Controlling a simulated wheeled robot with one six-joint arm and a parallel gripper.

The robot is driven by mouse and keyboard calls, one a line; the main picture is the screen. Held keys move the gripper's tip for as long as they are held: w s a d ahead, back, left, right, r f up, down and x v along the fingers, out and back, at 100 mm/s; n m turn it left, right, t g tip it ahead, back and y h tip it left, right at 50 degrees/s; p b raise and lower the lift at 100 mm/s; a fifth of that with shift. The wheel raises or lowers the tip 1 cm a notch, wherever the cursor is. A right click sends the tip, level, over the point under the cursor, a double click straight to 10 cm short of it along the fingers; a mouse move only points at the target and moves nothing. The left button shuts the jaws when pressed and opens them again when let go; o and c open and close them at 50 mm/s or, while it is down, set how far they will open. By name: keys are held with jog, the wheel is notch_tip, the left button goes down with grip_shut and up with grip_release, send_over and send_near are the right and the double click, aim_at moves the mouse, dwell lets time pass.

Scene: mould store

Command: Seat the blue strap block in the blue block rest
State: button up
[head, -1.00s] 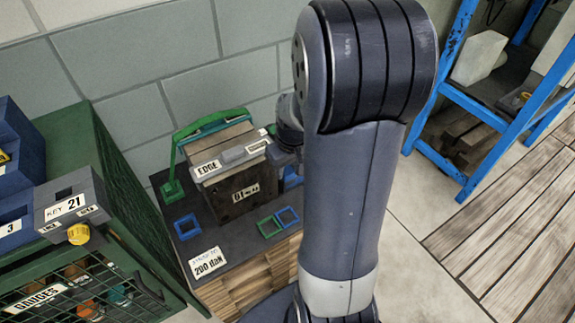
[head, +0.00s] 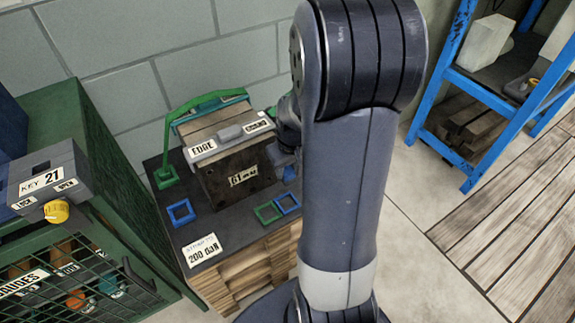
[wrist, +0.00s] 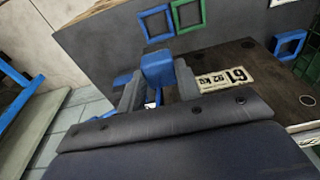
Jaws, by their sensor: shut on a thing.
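My gripper (wrist: 158,88) is shut on the blue strap block (wrist: 157,68), which sits between its two grey fingers in the wrist view. In the head view the blue block (head: 287,166) shows partly beside the right side of the dark mould (head: 222,190), with my arm covering much of the gripper. A blue square frame (head: 288,204) lies on the dark bench top beside a green one (head: 267,213); another blue frame (head: 181,213) lies farther left. Which frame is the blue block rest is unclear. The held block is apart from these frames.
A green strap (head: 200,104) with a green block (head: 165,178) is at the mould's left. A grey EDGE bar (head: 230,136) tops the mould. A green cabinet with a key box (head: 48,180) stands left; a blue rack (head: 448,100) stands right. Floor between is clear.

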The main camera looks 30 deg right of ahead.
jog(key=shift+f+b, duration=3.8)
jog(key=shift+f, duration=1.2)
